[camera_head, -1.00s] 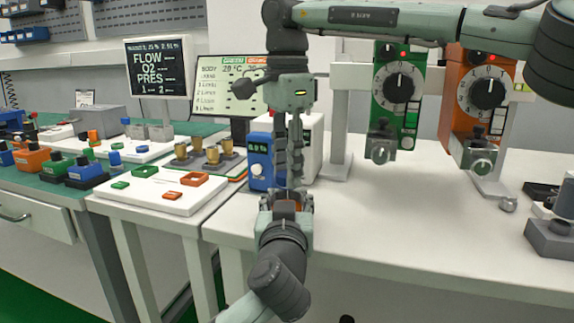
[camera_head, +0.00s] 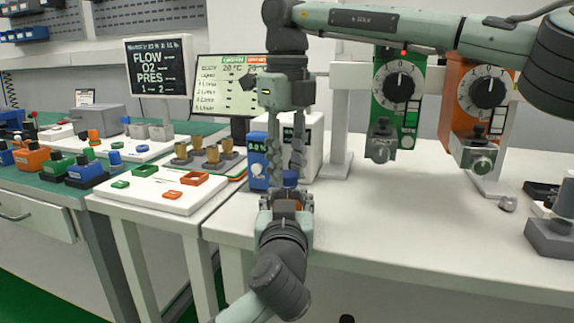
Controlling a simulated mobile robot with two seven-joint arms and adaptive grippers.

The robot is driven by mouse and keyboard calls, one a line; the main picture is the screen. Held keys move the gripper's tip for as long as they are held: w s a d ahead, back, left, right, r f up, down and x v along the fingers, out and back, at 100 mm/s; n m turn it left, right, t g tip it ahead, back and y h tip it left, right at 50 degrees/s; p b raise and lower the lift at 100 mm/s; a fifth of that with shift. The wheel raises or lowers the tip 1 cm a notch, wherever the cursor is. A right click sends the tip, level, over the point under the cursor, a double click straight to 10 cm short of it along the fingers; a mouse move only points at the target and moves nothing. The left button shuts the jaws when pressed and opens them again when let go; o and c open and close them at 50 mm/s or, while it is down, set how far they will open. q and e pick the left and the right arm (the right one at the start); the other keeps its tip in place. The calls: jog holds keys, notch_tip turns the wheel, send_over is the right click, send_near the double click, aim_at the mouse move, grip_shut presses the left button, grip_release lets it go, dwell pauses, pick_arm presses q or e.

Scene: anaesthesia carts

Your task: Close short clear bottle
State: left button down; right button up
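My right gripper (camera_head: 287,181) hangs down from the top centre, its two fingers parted, with a small blue piece (camera_head: 291,178) showing between the tips. The piece looks like a cap, but I cannot tell whether the fingers touch it. My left gripper (camera_head: 286,198) points up from below, directly under the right fingertips and over the front edge of the white table. A small orange patch (camera_head: 287,205) shows between its fingers. I cannot make out the short clear bottle; the grippers may hide it.
A blue box (camera_head: 257,172) and a white box (camera_head: 313,150) stand just behind the grippers. Green (camera_head: 399,97) and orange (camera_head: 479,98) dial units hang at the back right. A white board (camera_head: 150,192) with coloured frames lies left.

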jog(key=o, duration=0.5)
jog(key=shift+o, duration=0.2)
notch_tip(320, 180, up, 12)
dwell(0.4)
pick_arm(q)
jog(key=c, duration=0.7)
grip_release()
